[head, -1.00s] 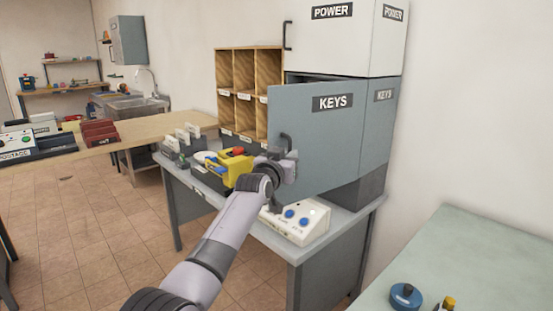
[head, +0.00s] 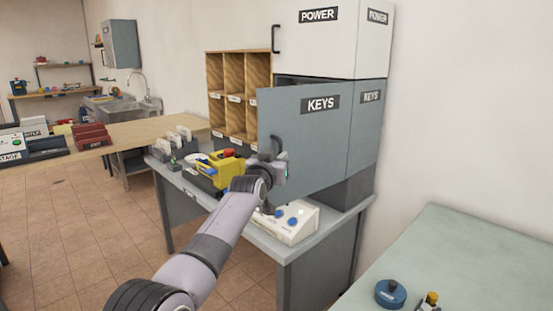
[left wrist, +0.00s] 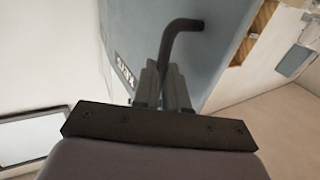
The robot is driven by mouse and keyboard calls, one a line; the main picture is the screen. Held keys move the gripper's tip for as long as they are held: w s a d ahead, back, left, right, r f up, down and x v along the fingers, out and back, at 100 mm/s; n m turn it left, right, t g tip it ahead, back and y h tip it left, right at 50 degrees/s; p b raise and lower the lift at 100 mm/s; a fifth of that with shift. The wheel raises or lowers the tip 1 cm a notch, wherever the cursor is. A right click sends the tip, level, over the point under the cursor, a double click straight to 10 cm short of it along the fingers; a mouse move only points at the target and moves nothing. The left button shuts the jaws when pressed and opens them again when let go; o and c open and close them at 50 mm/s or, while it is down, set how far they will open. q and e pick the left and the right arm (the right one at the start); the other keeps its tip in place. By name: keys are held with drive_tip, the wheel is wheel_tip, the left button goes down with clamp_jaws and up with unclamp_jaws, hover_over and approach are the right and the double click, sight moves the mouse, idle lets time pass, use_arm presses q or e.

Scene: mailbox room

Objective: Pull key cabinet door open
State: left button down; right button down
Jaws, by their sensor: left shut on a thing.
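The key cabinet's blue-grey door (head: 305,125), labelled KEYS, stands swung out from the cabinet body (head: 368,125), with a dark gap above its top edge. Its dark bar handle (head: 278,143) is near the door's left edge. My left gripper (head: 275,170) is at the lower part of this handle. In the left wrist view, my left gripper (left wrist: 163,85) has its fingers closed around the handle (left wrist: 177,38), and the KEYS label shows sideways behind. The cabinet's inside is hidden by the door. My right gripper is out of view.
A white POWER cabinet (head: 330,45) sits above. Wooden pigeonholes (head: 233,90) stand to the left. A yellow item (head: 228,172) and a white box with blue buttons (head: 290,222) are on the desk below the door. A green table (head: 460,265) is at the lower right.

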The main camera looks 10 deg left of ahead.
use_arm(q)
drive_tip(key=c, duration=1.2)
unclamp_jaws()
drive_tip(key=shift+w+d+r, duration=0.1)
drive_tip(key=shift+d+r, duration=0.3)
drive_tip(key=shift+d, duration=0.2)
drive_tip(key=shift+o, duration=0.2)
drive_tip(key=shift+w+d+f, duration=0.15)
drive_tip(key=shift+d, duration=0.1)
drive_tip(key=shift+a+f, duration=0.2)
drive_tip(key=shift+a, duration=0.15)
drive_tip(key=shift+s, duration=0.2)
drive_tip(key=s+a, duration=0.1)
drive_tip(key=s, duration=0.6)
drive_tip(key=shift+p, duration=0.3)
drive_tip(key=shift+w, duration=0.1)
